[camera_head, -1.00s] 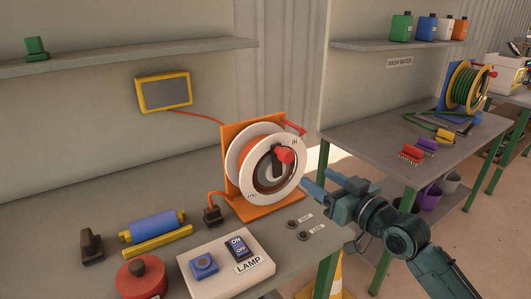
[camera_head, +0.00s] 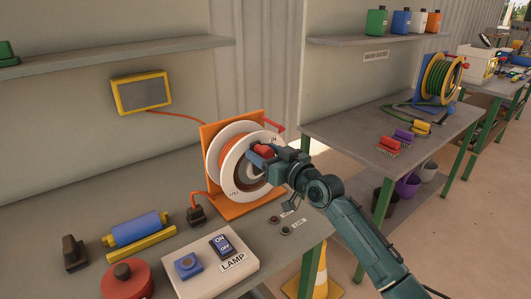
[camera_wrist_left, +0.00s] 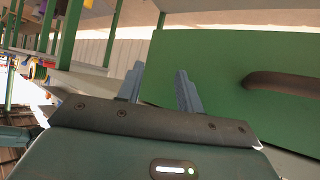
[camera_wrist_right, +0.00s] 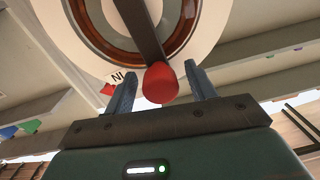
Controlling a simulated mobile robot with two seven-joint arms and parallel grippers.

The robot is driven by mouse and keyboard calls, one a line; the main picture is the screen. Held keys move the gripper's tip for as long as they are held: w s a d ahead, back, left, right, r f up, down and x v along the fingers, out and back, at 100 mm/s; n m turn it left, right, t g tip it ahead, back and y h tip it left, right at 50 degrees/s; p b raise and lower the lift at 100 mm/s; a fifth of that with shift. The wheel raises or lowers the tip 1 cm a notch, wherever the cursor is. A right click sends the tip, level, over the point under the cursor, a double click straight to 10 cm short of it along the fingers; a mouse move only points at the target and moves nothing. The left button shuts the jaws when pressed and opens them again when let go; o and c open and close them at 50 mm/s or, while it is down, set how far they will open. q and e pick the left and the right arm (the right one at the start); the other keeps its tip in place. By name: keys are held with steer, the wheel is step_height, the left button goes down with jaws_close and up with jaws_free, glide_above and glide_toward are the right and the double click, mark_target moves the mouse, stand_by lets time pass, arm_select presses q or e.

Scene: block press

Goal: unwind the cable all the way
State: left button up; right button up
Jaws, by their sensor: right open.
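The cable reel (camera_head: 226,152) has white discs and stands upright in an orange frame (camera_head: 236,208) on the near bench. Its red crank knob (camera_head: 264,150) is at the front, and it also shows in the right wrist view (camera_wrist_right: 159,84) on the end of a dark crank arm (camera_wrist_right: 138,28). My right gripper (camera_head: 260,157) is open, with the knob between its fingers; I cannot tell whether they touch it. Orange cable (camera_head: 188,117) runs from the reel towards a yellow-framed panel. My left gripper (camera_wrist_left: 160,88) is open and empty, outside the head view.
A lamp switch box (camera_head: 215,262), a black plug (camera_head: 196,216), a red round button (camera_head: 125,280) and a blue roller (camera_head: 137,229) are on the near bench. A second bench at right holds a green hose reel (camera_head: 440,80). A green panel (camera_wrist_left: 220,60) is close to my left gripper.

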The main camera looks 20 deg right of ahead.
steer(key=shift+c, duration=0.5)
jaws_close()
